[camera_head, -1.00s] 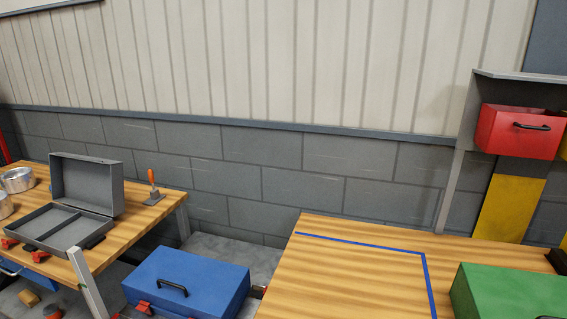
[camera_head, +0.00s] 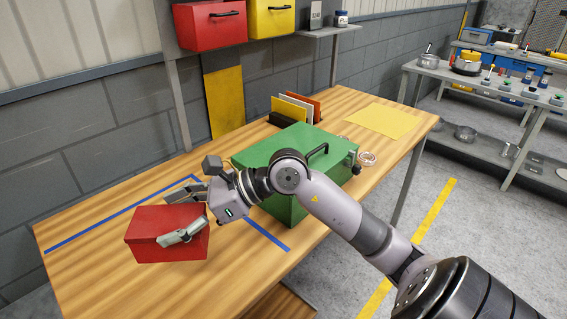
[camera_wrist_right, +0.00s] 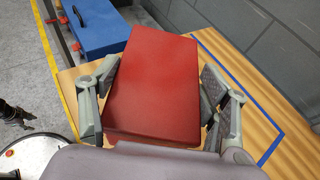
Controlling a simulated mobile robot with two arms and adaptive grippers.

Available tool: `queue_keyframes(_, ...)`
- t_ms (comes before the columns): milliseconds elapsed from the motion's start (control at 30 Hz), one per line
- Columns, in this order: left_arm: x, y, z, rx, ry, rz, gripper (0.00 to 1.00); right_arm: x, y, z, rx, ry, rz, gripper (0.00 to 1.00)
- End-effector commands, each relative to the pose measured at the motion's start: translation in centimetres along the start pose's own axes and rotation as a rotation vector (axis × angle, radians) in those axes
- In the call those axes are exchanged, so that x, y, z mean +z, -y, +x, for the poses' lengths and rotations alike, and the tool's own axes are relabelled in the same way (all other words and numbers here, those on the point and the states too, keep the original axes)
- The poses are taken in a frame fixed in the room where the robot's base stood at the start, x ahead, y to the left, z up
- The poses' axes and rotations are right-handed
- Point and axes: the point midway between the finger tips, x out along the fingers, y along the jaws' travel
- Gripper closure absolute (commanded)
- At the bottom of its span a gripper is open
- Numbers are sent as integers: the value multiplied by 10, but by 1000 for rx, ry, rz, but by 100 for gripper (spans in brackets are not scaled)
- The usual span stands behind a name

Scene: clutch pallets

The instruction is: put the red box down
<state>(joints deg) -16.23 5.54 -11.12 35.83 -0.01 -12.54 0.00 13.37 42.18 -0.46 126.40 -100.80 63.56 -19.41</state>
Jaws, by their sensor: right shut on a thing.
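The red box (camera_head: 150,222) is between the fingers of my right gripper (camera_head: 186,214), over the left part of the wooden table (camera_head: 95,250). The fingers are shut on two opposite sides of it. A blue tape line (camera_head: 110,217) runs behind the box and bends down to its right. I cannot tell whether the box's underside touches the table. In the right wrist view the red box (camera_wrist_right: 153,85) fills the middle between both fingers, and blue tape (camera_wrist_right: 240,85) shows to its right. My left gripper is not in view.
A green toolbox (camera_head: 290,210) with a black handle stands right of the red box, behind my right arm. File holders (camera_head: 290,108) and a yellow sheet (camera_head: 382,121) lie farther back. Red (camera_head: 210,25) and yellow (camera_head: 270,18) bins hang above. Bare tabletop lies left of the box.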

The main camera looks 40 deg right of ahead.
Motion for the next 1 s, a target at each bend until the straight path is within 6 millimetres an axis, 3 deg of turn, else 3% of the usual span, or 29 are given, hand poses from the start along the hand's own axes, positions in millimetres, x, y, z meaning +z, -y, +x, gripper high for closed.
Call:
queue_keyframes(33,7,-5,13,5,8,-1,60,7,5,2,-16,4,-8,67)
queue_keyframes(267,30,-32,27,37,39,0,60,38,17,-4,-66,-2,13,67)
queue_keyframes(533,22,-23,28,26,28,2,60,45,20,-5,-79,-3,24,67)
queue_keyframes(667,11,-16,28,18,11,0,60,30,19,1,-76,-6,28,67)
queue_keyframes(1000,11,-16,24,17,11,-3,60,-50,20,34,-75,-5,32,67)
